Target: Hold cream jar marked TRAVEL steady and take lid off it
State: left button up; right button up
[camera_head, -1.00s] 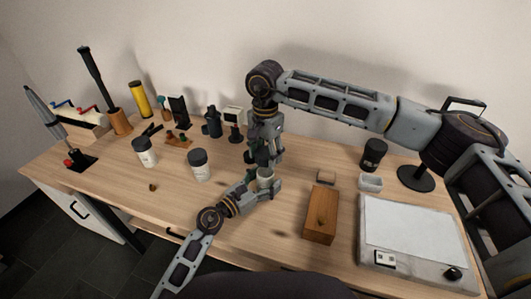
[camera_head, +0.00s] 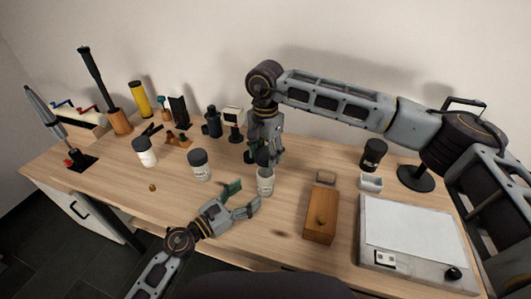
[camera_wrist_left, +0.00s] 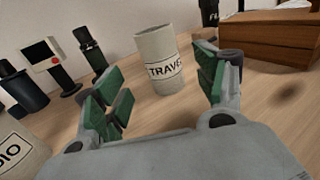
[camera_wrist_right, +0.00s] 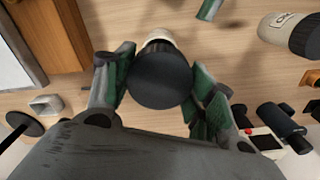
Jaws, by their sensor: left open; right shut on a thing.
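The cream jar marked TRAVEL (camera_head: 265,183) stands upright on the table; its label shows in the left wrist view (camera_wrist_left: 157,62), where its top is bare of a lid. My right gripper (camera_head: 263,156) is shut on the dark round lid (camera_wrist_right: 160,77) above the jar. In the right wrist view the lid hides most of the jar (camera_wrist_right: 158,37); the gap between them is hard to judge. My left gripper (camera_head: 243,198) is open and empty to the lower left of the jar, its fingers apart from it. The jar stands ahead of the open fingers in the left wrist view.
Two other dark-lidded jars (camera_head: 199,165) (camera_head: 145,152) stand to the left. A wooden box (camera_head: 321,215) lies to the right, beside a white-topped board (camera_head: 412,235). Several small items line the back. The table front left of the jar is mostly clear.

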pick_arm(q)
jog(key=shift+v, duration=1.35)
jog(key=shift+a+r, duration=0.1)
jog(key=shift+r, duration=0.05)
